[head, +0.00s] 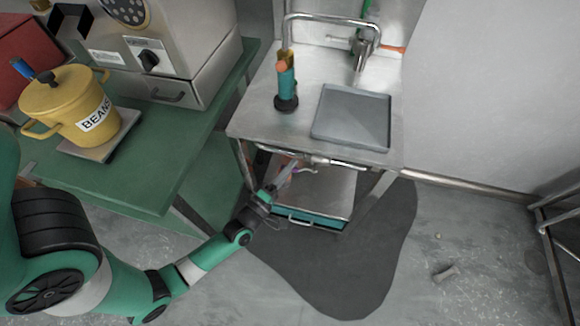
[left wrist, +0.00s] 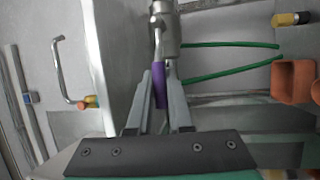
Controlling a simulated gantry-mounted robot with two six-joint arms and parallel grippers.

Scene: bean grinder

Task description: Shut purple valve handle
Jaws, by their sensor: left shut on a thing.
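The purple valve handle (left wrist: 159,86) shows in the left wrist view, extending from a metal valve body (left wrist: 166,35) on a pipe. The two fingers of my left gripper (left wrist: 161,92) are on either side of the handle and shut on it. In the head view my left gripper (head: 287,177) reaches under the front edge of the sink table (head: 250,123). There the handle is too small and covered to make out clearly. My right gripper is not in view.
A grey tray (head: 350,116) and a teal-and-orange tool (head: 286,82) are on the sink table. A yellow beans pot (head: 62,101) stands on the green bench (head: 135,178). A dark puddle (head: 335,265) covers the floor below. Green hoses (left wrist: 230,72) run beside the valve.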

